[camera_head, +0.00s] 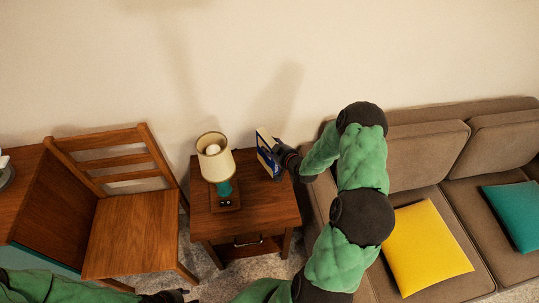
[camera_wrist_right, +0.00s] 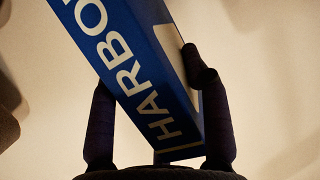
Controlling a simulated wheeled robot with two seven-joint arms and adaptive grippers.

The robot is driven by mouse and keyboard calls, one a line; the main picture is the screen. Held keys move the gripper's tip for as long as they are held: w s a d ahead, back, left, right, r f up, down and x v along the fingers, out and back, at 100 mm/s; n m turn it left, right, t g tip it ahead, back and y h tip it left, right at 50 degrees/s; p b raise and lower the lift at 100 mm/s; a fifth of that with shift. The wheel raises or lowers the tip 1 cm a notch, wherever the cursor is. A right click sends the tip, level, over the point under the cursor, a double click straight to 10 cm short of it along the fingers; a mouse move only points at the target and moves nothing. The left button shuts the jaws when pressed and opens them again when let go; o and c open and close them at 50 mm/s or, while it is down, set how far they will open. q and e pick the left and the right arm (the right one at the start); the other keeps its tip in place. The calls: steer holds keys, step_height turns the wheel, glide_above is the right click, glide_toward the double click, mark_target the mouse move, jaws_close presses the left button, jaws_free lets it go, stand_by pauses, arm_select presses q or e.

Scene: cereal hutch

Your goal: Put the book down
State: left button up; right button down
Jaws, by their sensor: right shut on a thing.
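The book (camera_head: 267,152) is blue with a cream part and shows over the back right part of the wooden side table (camera_head: 277,211). In the right wrist view the blue book (camera_wrist_right: 140,72) has large pale letters reading "HARBO" and lies tilted between the two dark fingers. My right gripper (camera_head: 280,158) is shut on the book, coming in from the right. I cannot tell whether the book's lower edge touches the tabletop. My left arm shows at the lower left, with a dark end by the bottom edge; its fingers cannot be made out.
A lamp (camera_head: 215,160) with a cream shade and teal base stands on the table, left of the book. A wooden chair (camera_head: 130,225) is to the left. A brown sofa (camera_head: 425,150) with yellow (camera_head: 426,248) and teal (camera_head: 515,213) cushions is to the right. The table's front right is clear.

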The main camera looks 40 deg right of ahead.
steer(key=shift+w+a+f+b, duration=0.1)
steer(key=shift+w+f+b, duration=0.2)
steer(key=shift+f, duration=0.35)
steer(key=shift+w+d+f+b, duration=0.1)
steer(key=shift+f+b, duration=0.25)
steer(key=shift+f, duration=0.3)
steer(key=shift+w+a+f+b, duration=0.15)
steer(key=shift+f+b, duration=0.2)
steer(key=shift+f, duration=0.3)
steer(key=shift+f, duration=0.2)
steer(key=c, duration=0.6)
jaws_free()
steer(key=shift+r, duration=0.1)
